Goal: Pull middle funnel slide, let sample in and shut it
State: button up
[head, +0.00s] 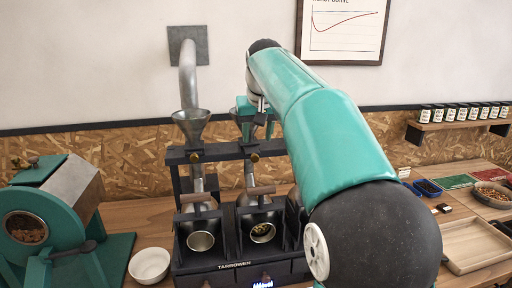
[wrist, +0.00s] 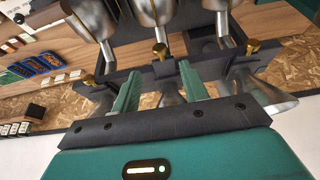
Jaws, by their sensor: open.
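The roaster rack (head: 232,151) stands on the wooden counter with funnels above its drums. The left funnel (head: 192,124) is in full view. The middle funnel (head: 238,113) is partly hidden behind my gripper (head: 262,110). Below it, a brass slide knob (head: 254,157) sits on the rack bar; in the wrist view, which is upside down, the middle knob (wrist: 160,52) lies beyond and between my gripper's fingertips (wrist: 158,82). My gripper is open, its green fingers apart with nothing held. The middle drum (head: 262,232) shows something yellowish inside. The right funnel is hidden by my arm in the head view.
A left brass knob (head: 195,157) and left drum (head: 202,241) are close by. A green roaster (head: 50,220) and white bowl (head: 149,265) stand at left. A wooden tray (head: 475,245) and a shelf of jars (head: 460,124) are at right.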

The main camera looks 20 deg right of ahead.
jog(key=v, duration=0.6)
dwell(1.2)
